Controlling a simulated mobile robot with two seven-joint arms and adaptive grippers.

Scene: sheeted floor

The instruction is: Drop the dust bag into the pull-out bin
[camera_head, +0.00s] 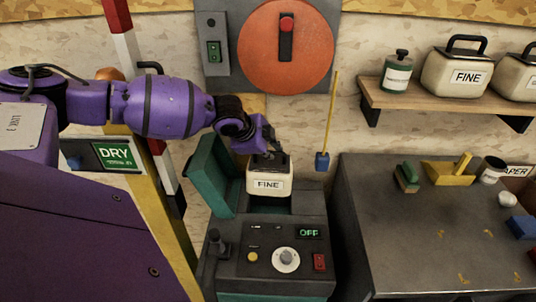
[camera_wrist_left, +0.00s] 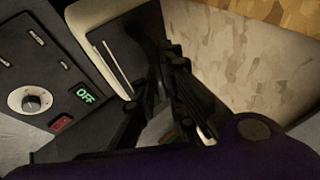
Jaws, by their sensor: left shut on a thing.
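My left gripper (camera_head: 268,152) is shut on the black handle of a cream container labelled FINE (camera_head: 268,184). The container is upright, at the opening behind the control panel of a dark grey machine (camera_head: 240,273). I cannot tell whether it hangs free or rests inside. In the left wrist view the gripper (camera_wrist_left: 160,88) is beside the cream container (camera_wrist_left: 100,15), which is partly cut off. No separate dust bag can be made out, and no pull-out bin is clearly recognisable. My right gripper is not in view.
The machine's green lid (camera_head: 212,175) stands open left of the container. Its display (camera_head: 310,233) reads OFF.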

